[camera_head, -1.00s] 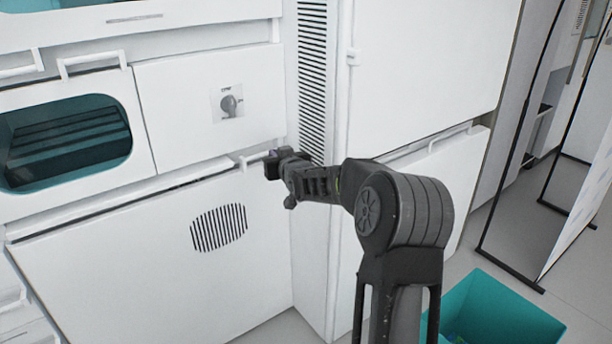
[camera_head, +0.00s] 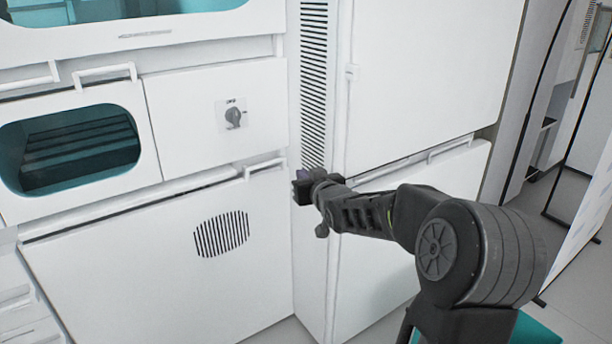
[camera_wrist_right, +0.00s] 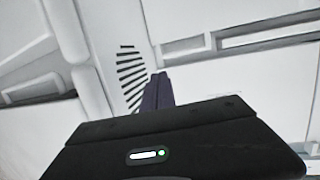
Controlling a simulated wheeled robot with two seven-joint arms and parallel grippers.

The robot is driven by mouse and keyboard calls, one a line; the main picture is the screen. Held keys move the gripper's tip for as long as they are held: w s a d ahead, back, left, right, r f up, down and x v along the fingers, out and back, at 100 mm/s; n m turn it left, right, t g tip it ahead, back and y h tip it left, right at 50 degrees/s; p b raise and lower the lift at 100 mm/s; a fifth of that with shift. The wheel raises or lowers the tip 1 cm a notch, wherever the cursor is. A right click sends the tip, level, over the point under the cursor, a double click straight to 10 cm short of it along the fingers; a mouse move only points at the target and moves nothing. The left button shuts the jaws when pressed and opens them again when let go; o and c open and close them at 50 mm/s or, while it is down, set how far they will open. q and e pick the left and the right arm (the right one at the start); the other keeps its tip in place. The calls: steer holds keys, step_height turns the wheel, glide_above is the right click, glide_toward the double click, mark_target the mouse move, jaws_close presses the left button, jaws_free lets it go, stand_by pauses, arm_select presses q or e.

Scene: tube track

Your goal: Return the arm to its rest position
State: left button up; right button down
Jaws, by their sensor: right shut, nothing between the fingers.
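My right gripper (camera_head: 303,184) is in the head view, in front of the narrow white column to the right of the lower cabinet panel. Its arm reaches in from the lower right. In the right wrist view, its dark fingers (camera_wrist_right: 156,92) are together with nothing between them. No held object shows. My left gripper is not in view.
A white cabinet wall has a vented panel (camera_head: 170,265), a dark knob (camera_head: 233,117) and a teal-edged window (camera_head: 75,145). A white door (camera_head: 430,75) is at the right. A teal bin (camera_head: 537,330) is mostly hidden behind my arm.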

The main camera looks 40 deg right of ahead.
steer(key=shift+s, duration=0.35)
steer(key=shift+f, duration=0.1)
stand_by(0.3)
steer(key=s+a+f+g+y, duration=0.3)
steer(key=a+f, duration=0.9)
steer(key=f, duration=0.4)
steer(key=s+a+f+g+y, duration=0.2)
steer(key=a+f+g+y, duration=0.1)
steer(key=a+f, duration=1.1)
steer(key=s+a+f+n+g+y, duration=0.15)
steer(key=s+a+f+g, duration=0.25)
steer(key=s+a+f, duration=0.65)
steer(key=s+a+f+n+g+y, duration=0.15)
steer(key=s+a+f+g, duration=0.25)
steer(key=s+a+f, duration=0.55)
arm_select(q)
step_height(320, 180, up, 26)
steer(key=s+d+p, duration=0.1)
steer(key=p, duration=2.5)
arm_select(e)
steer(key=s+a+r, duration=0.1)
steer(key=s+r, duration=0.1)
steer(key=r, duration=1.2)
steer(key=s+a+r+y, duration=0.1)
steer(key=s+r, duration=0.1)
steer(key=r, duration=1.2)
steer(key=shift+r, duration=0.3)
